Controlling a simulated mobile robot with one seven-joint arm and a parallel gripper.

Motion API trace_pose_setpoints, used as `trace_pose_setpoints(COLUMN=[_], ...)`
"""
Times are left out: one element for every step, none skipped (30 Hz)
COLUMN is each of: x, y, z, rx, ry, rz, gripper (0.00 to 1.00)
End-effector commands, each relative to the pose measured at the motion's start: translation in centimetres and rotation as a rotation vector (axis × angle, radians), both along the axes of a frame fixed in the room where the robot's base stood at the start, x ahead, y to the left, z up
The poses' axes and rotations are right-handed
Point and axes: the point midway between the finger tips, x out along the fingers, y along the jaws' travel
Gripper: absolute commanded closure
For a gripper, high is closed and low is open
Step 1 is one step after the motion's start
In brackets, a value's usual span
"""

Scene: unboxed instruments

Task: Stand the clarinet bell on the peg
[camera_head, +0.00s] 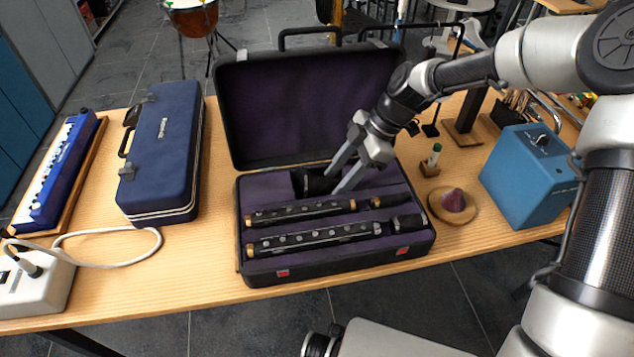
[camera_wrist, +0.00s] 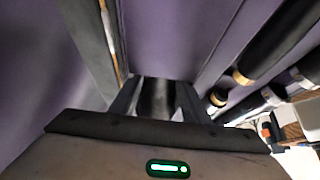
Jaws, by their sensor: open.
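In the wrist view a dark, shiny piece, apparently the bell (camera_wrist: 155,97), shows between the two fingers of my gripper (camera_wrist: 157,105); contact cannot be told. A dark red cone on a round wooden base, which looks like the peg (camera_head: 453,199), stands bare on the table right of the case.
The open black case (camera_head: 340,266) holds clarinet joints (camera_head: 300,212), with its raised lid (camera_head: 300,95) behind. A small green-topped item (camera_head: 435,155) on a wood block stands near the peg. A blue box (camera_head: 527,178) is at right, a navy case (camera_head: 163,150) at left.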

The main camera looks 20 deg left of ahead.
Motion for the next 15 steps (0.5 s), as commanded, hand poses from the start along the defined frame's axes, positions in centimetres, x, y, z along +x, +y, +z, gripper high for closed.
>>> trace_pose_setpoints(x=[0.03, 0.03, 0.03, 0.04, 0.04, 0.04, 0.04, 0.04, 0.04, 0.04, 0.04, 0.04, 0.04, 0.04, 0.04], y=[-0.03, -0.05, -0.06, -0.05, -0.05, -0.05, -0.05, -0.05, -0.05, -0.05, -0.05, -0.05, -0.05, -0.05, -0.03], z=[0.11, 0.11, 0.09, 0.08, 0.08, 0.08, 0.08, 0.08, 0.08, 0.08, 0.08, 0.08, 0.08, 0.08, 0.11], rx=[0.0, 0.0, 0.0, 0.0, 0.0, 0.0, 0.0, 0.0, 0.0, 0.0, 0.0, 0.0, 0.0, 0.0, 0.0], ry=[0.0, 0.0, 0.0, 0.0, 0.0, 0.0, 0.0, 0.0, 0.0, 0.0, 0.0, 0.0, 0.0, 0.0, -0.001], rz=[0.0, 0.0, 0.0, 0.0, 0.0, 0.0, 0.0, 0.0, 0.0, 0.0, 0.0, 0.0, 0.0, 0.0, -0.001], gripper=[0.58, 0.58, 0.58, 0.58, 0.58, 0.58, 0.58, 0.61, 0.68, 0.73, 0.78, 0.85, 0.9, 0.95, 0.98])
